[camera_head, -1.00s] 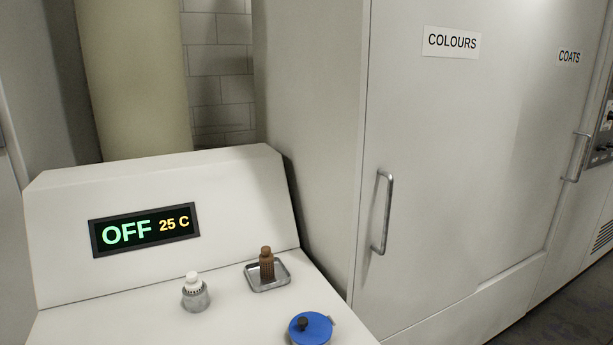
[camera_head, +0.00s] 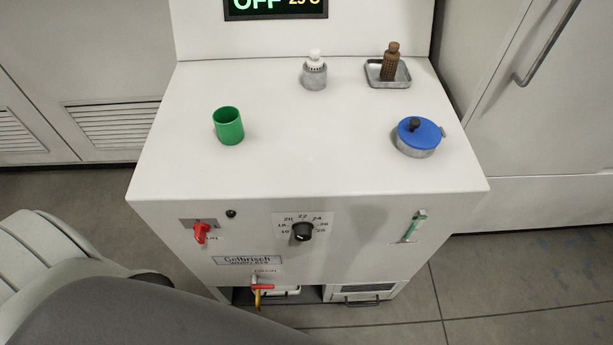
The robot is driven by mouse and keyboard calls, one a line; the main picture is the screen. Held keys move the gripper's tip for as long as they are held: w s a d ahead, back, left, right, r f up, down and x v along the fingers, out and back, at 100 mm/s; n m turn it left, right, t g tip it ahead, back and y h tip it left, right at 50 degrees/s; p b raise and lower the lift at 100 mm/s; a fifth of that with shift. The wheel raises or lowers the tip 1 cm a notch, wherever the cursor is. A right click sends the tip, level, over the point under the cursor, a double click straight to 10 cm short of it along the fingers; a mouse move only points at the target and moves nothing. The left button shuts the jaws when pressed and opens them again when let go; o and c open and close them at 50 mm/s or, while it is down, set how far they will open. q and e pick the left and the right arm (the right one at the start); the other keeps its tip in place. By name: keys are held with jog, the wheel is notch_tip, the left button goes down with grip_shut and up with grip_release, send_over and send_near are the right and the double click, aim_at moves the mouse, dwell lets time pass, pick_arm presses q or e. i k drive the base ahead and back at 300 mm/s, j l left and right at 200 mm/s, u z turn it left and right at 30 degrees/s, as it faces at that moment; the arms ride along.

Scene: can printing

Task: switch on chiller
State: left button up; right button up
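The chiller is a white cabinet (camera_head: 300,160) in the middle of the head view. Its display (camera_head: 275,8) at the top edge is partly cut off and reads OFF and about 25 C. On the front panel, a red switch handle (camera_head: 201,233) is at the left, beside a small black button or lamp (camera_head: 231,213). A black dial (camera_head: 302,232) with temperature numbers is in the middle. A red and yellow valve handle (camera_head: 259,288) sits low on the front. Neither gripper is in view.
On the cabinet top stand a green cup (camera_head: 228,126), a white-capped jar (camera_head: 314,71), a metal tray (camera_head: 388,76) with a brown bottle-like item, and a blue-lidded pot (camera_head: 418,138). A green gauge (camera_head: 412,228) is at front right. Part of my body covers the lower left.

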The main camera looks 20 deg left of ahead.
aim_at(201, 229)
jog(key=j+u, duration=0.15)
jog(key=u, duration=0.3)
jog(key=j+u, duration=0.2)
jog(key=u, duration=0.25)
jog(key=j+u, duration=0.2)
jog(key=u, duration=0.25)
